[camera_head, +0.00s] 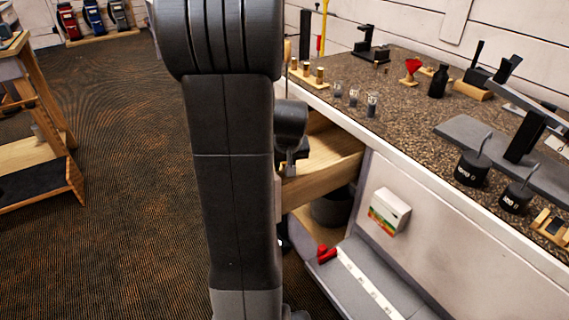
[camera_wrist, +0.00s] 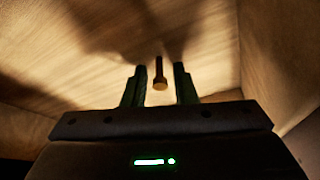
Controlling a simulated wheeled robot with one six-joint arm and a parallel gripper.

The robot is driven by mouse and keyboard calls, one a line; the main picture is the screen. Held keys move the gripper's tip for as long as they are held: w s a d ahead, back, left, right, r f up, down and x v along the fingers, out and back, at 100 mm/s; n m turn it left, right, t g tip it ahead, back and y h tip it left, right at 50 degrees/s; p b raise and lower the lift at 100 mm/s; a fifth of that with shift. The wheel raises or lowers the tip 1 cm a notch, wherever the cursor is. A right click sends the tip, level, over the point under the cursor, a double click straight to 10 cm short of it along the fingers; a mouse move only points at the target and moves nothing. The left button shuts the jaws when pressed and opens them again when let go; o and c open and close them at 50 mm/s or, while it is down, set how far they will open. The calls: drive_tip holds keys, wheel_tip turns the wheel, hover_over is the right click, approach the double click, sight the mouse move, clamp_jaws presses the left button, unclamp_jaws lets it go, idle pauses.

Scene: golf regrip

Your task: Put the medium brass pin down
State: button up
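In the wrist view a small brass pin (camera_wrist: 160,80) shows between the two fingers of my gripper (camera_wrist: 160,72), over a wooden surface. In the head view my gripper (camera_head: 289,168) is low inside the open wooden drawer (camera_head: 330,175), partly behind my arm. The pin cannot be made out there.
The drawer walls (camera_wrist: 275,50) stand close around my gripper. Above is the speckled worktop (camera_head: 410,110), with a wooden block of several brass-topped pieces (camera_head: 307,76), small cups (camera_head: 353,96), and black jars (camera_head: 472,168). A grey bin (camera_head: 333,207) sits below the drawer.

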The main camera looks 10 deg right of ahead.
sight(285, 163)
drive_tip(key=shift+o, duration=0.4)
drive_tip(key=shift+r, duration=0.1)
drive_tip(key=shift+r, duration=0.25)
drive_tip(key=p+v, duration=0.2)
drive_tip(key=v, duration=0.9)
drive_tip(key=shift+s+r, duration=0.25)
drive_tip(key=shift+r, duration=0.05)
drive_tip(key=shift+f, duration=0.1)
drive_tip(key=b+x, duration=0.2)
drive_tip(key=x, duration=1)
drive_tip(key=shift+w+f, duration=0.1)
drive_tip(key=shift+f, duration=0.25)
wheel_tip(285, 163, up, 3)
drive_tip(key=shift+p, duration=0.4)
drive_tip(key=shift+r, duration=0.55)
